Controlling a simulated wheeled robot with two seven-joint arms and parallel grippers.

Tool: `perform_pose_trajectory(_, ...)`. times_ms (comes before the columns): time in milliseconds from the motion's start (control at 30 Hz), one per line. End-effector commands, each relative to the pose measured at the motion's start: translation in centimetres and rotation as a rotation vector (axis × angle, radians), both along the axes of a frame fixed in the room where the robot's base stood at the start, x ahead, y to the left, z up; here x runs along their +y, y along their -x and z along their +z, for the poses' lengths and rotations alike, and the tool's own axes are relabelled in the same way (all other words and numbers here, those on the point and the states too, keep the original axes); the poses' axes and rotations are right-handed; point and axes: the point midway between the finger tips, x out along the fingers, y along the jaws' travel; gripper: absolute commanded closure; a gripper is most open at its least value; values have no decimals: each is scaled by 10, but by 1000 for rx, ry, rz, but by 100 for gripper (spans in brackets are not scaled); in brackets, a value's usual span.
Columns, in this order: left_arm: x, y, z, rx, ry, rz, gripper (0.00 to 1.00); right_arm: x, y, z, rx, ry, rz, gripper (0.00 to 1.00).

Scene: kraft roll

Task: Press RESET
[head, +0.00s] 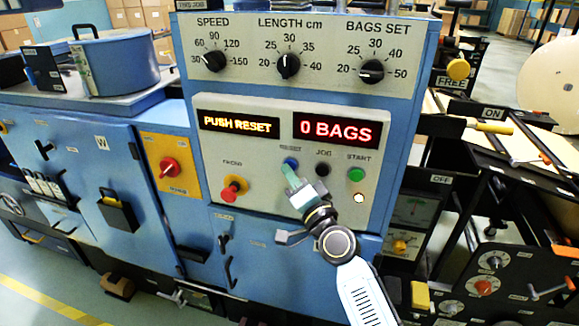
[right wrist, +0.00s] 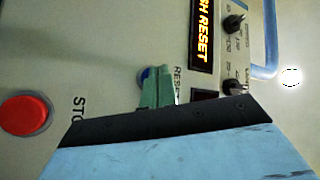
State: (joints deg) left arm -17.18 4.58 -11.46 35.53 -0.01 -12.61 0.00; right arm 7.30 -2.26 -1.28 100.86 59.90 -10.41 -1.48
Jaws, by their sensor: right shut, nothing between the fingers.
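The blue RESET button (head: 290,163) is on the lower panel, below the displays. My right gripper (head: 289,172) is shut and empty, with its green fingertips just below and in front of the button. In the right wrist view the green fingertips (right wrist: 157,85) overlap the blue button (right wrist: 146,76), which is partly hidden behind them. I cannot tell whether they touch. The left display (head: 239,124) reads "PUSH RESET" and the right display (head: 336,130) reads "0 BAGS". My left gripper is not in view.
The red stop button also shows in the right wrist view (right wrist: 26,115). Dials (head: 288,65) are above. Black machinery (head: 490,270) stands at right.

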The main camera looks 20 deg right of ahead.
Motion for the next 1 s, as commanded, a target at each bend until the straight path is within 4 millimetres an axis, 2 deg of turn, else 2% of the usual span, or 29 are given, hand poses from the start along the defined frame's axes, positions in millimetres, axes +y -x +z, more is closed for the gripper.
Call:
perform_pose_trajectory(733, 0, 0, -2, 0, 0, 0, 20, -4, -5, 0, -1, 0, -2, 100)
perform_pose_trajectory(1000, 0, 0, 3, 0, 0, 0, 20, 1, 3, 0, 1, 0, -2, 100)
